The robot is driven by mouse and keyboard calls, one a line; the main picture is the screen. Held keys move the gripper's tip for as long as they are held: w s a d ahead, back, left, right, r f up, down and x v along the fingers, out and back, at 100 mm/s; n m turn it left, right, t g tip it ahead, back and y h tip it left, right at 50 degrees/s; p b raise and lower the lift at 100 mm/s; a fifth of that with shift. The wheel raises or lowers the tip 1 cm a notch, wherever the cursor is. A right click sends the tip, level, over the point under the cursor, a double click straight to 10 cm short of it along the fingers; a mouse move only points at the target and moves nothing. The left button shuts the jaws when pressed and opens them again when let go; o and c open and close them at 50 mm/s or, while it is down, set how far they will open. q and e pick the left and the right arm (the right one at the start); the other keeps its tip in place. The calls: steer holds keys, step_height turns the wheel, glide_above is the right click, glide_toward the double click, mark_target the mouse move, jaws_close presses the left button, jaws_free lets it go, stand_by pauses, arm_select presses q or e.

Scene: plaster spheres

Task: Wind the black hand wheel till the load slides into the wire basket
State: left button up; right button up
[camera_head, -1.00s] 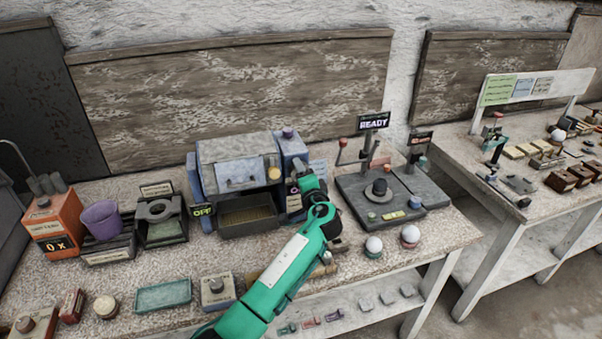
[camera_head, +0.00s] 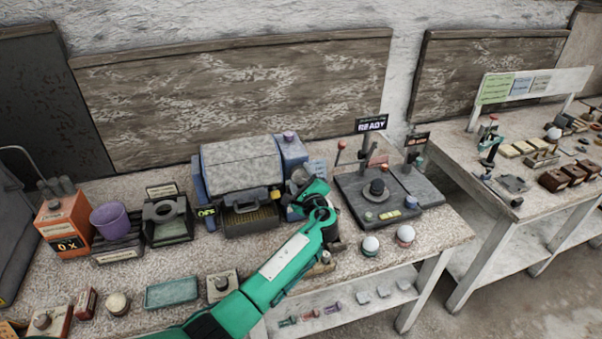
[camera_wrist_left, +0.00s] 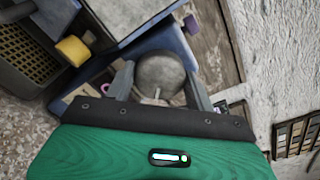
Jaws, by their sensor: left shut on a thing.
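The blue-grey machine (camera_head: 240,165) stands on the bench, with a wire-mesh basket (camera_head: 262,220) low at its front. The mesh basket also shows at the upper left of the left wrist view (camera_wrist_left: 25,55). The dark grey, round hand wheel (camera_wrist_left: 160,72) is on the machine's right side, between my left fingers. My left gripper (camera_head: 303,184) is shut on this wheel in the head view, its arm reaching in from the lower left. A dark handle (camera_head: 246,203) lies just above the basket. I cannot make out a load inside. My right gripper is out of view.
A purple cup (camera_head: 110,220) and an orange box (camera_head: 65,222) stand left of the machine. A dark platform (camera_head: 382,205) with a READY sign stands right, with two white balls (camera_head: 370,244) in front. A green tray (camera_head: 171,292) lies near the front edge.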

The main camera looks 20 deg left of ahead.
arm_select(q)
steer(key=shift+m+p, duration=0.7)
steer(key=shift+m, duration=0.8)
steer(key=shift+f, duration=0.1)
steer(key=o, duration=0.7)
steer(key=b+v, duration=0.3)
steer(key=v, duration=1.1)
steer(key=shift+b, duration=0.4)
